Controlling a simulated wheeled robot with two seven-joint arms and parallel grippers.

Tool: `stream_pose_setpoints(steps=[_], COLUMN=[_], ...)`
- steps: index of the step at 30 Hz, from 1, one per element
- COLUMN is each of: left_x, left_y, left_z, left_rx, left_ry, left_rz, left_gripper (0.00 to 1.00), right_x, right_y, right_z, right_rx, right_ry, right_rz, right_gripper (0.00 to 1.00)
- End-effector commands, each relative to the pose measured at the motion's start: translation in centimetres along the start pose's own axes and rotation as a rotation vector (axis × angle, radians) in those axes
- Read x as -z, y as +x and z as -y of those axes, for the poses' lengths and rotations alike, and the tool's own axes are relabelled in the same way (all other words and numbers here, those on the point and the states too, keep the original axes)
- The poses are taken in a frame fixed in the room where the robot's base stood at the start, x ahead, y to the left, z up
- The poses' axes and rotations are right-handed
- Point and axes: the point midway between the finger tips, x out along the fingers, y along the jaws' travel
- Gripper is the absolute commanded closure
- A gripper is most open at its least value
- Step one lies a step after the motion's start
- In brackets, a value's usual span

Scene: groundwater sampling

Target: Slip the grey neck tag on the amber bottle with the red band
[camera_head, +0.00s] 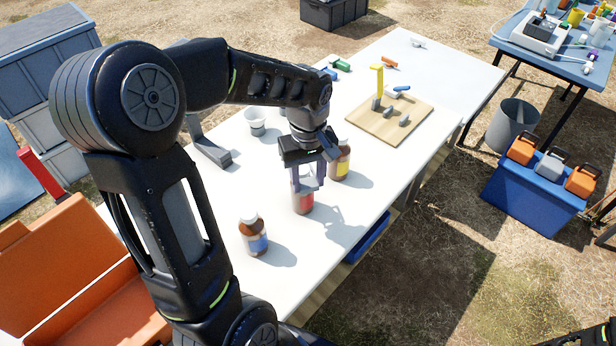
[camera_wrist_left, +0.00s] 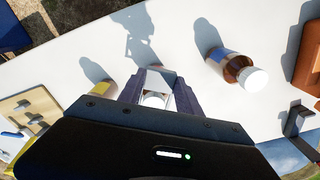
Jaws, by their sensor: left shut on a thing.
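The amber bottle with the red band (camera_head: 303,204) stands upright on the white table, directly below my left gripper (camera_head: 308,178). That gripper points down and is shut on the grey neck tag (camera_head: 312,184), which shows light grey at the bottle's top. In the left wrist view the tag (camera_wrist_left: 161,76) lies between the fingers (camera_wrist_left: 157,98), with the bottle's white cap (camera_wrist_left: 154,100) showing between them. I cannot tell whether the tag is around the neck or just above it. The bottle's cap is hidden in the head view.
An amber bottle with a yellow band (camera_head: 342,168) stands close behind right, and one with a blue band (camera_head: 254,243) front left. A white cup (camera_head: 256,122) stands behind. The table's right front is clear.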

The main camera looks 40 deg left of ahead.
Motion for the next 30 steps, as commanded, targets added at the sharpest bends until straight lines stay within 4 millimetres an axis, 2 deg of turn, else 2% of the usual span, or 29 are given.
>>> stream_pose_setpoints(steps=[6,17,18,27,30], left_x=[0.0,0.0,0.0,0.0,0.0], left_y=[0.77,0.88,0.88,0.88,0.88], left_z=[-0.01,-0.01,0.0,0.0,0.0], left_rx=[0.0,0.0,0.0,0.0,0.0], left_ry=[0.0,0.0,0.0,0.0,0.0], left_rz=[0.0,0.0,0.0,0.0,0.0], left_gripper=[0.82,0.82,0.59,0.34,0.34], right_x=[0.01,0.01,0.01,0.01,0.01], right_y=[0.59,0.66,0.66,0.66,0.66], right_z=[-0.23,-0.25,-0.25,-0.25,-0.25], right_rx=[0.0,0.0,0.0,0.0,0.0], right_ry=[0.0,0.0,0.0,0.0,0.0], right_rz=[0.0,0.0,0.0,0.0,0.0], right_gripper=[0.64,0.64,0.64,0.64,0.64])
